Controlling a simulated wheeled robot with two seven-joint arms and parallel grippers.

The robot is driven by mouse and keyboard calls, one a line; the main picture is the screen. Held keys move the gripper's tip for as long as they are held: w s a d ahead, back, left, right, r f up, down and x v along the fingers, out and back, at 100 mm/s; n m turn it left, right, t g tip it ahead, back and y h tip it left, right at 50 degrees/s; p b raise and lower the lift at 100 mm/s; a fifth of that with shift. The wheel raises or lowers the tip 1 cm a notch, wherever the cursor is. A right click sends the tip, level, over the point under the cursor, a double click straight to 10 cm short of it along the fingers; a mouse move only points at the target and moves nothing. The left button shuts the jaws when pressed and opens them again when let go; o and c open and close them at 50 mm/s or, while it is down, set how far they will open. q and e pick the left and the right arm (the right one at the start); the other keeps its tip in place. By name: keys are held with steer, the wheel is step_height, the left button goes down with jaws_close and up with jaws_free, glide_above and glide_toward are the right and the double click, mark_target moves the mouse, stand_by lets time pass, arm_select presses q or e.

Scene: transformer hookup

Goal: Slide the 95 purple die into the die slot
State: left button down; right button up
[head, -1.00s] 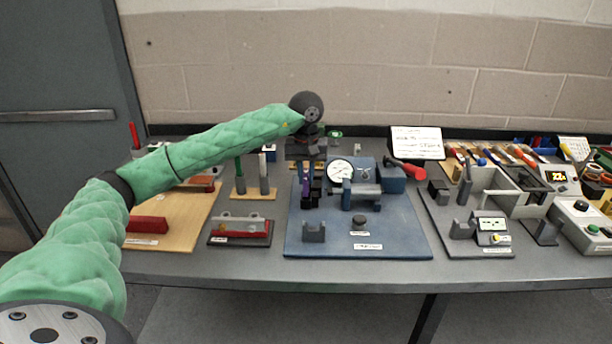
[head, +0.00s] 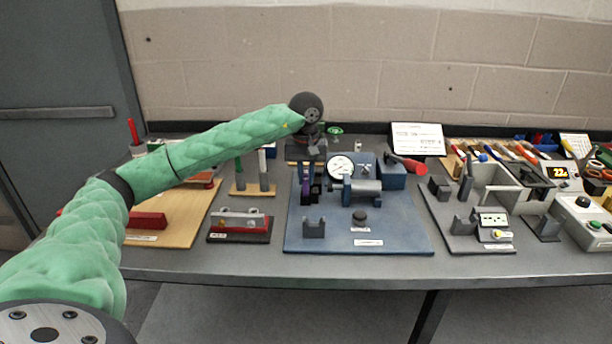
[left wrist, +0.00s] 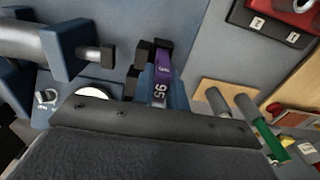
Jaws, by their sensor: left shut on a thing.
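The purple die (left wrist: 162,66), marked 95, shows in the left wrist view with its label facing the camera. In the head view it is a narrow purple strip (head: 305,188) at the left side of the blue press station. The blue press (head: 368,188) with a round white gauge (head: 340,167) stands just right of the gripper. I cannot make out the die slot, nor whether the die is inside it. My right gripper is not in view.
The blue base plate (head: 400,232) carries a grey cradle (head: 313,228) and a dark knob (head: 360,216) in front. A red-and-grey fixture (head: 240,224) and a wooden board (head: 190,228) lie left. Another grey station (head: 470,232) stands right. The table's front strip is clear.

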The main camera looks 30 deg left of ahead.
arm_select(q)
steer(key=shift+f+b, duration=0.8)
steer(key=shift+f, duration=0.25)
steer(key=c, duration=1.3)
jaws_free()
steer(key=shift+r+p, duration=0.95)
steer(key=shift+r, duration=1.6)
